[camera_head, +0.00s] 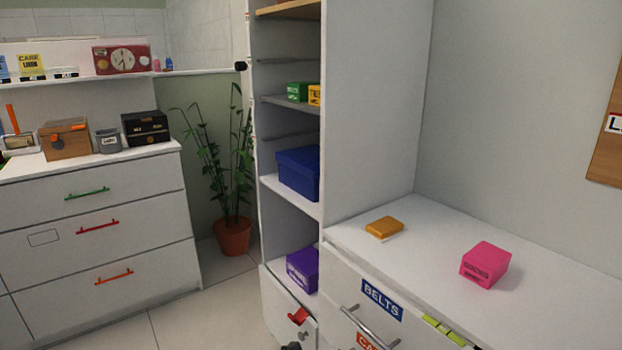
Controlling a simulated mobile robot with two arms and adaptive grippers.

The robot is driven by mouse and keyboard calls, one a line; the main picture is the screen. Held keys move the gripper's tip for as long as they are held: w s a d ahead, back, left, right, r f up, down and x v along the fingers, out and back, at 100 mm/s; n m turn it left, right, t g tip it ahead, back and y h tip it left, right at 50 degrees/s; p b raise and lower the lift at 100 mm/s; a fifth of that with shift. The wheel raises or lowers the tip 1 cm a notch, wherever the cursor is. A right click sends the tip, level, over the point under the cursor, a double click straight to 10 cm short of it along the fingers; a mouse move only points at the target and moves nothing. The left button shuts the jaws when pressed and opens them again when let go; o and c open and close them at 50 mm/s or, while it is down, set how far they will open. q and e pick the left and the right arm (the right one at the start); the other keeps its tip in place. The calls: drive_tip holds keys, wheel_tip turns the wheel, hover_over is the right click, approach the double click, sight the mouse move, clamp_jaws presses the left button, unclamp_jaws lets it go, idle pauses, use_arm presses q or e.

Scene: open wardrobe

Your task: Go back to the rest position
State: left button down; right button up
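Neither of my grippers can be made out in the head view. A small dark shape (291,346) shows at the bottom edge, in front of the low drawer; it is cut off and I cannot tell what it is. The open wardrobe (375,100) stands in the middle, with its shelves facing left. On the shelves are a green box (298,92), a blue box (299,172) and a purple box (303,269).
A white counter (430,245) at right holds an orange-yellow box (384,227) and a pink box (485,265). A drawer below carries a BELTS label (382,300). A white dresser (90,245) and a potted plant (232,236) stand at left. Tiled floor (205,310) between is clear.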

use_arm(q)
drive_tip(key=s+a+f+n+g+y, duration=0.4)
drive_tip(key=s+a+f+n+y, duration=0.3)
drive_tip(key=s+a+f+n, duration=0.35)
use_arm(e)
drive_tip(key=s+f+g+p, duration=0.1)
drive_tip(key=s+f+p, duration=0.65)
drive_tip(key=p, duration=0.45)
use_arm(q)
drive_tip(key=s+a+f+n+g+p, duration=0.2)
drive_tip(key=s+f, duration=0.4)
drive_tip(key=s, duration=0.7)
drive_tip(key=s+a+f+n+g+y+p, duration=0.1)
drive_tip(key=s+a+f+g+p, duration=0.2)
drive_tip(key=s+f, duration=0.4)
drive_tip(key=s+a+f+n+g+p, duration=0.2)
drive_tip(key=s+f, duration=0.4)
drive_tip(key=s, duration=1.3)
drive_tip(key=shift+s+a+f+n+g+y, duration=0.3)
drive_tip(key=shift+a+g, duration=0.35)
drive_tip(key=shift+g, duration=0.35)
use_arm(e)
drive_tip(key=s+d+f+g, duration=0.1)
drive_tip(key=s+d+f, duration=0.2)
drive_tip(key=s, duration=0.9)
drive_tip(key=shift+s+d, duration=0.15)
drive_tip(key=shift+s, duration=0.05)
use_arm(q)
drive_tip(key=shift+r, duration=0.1)
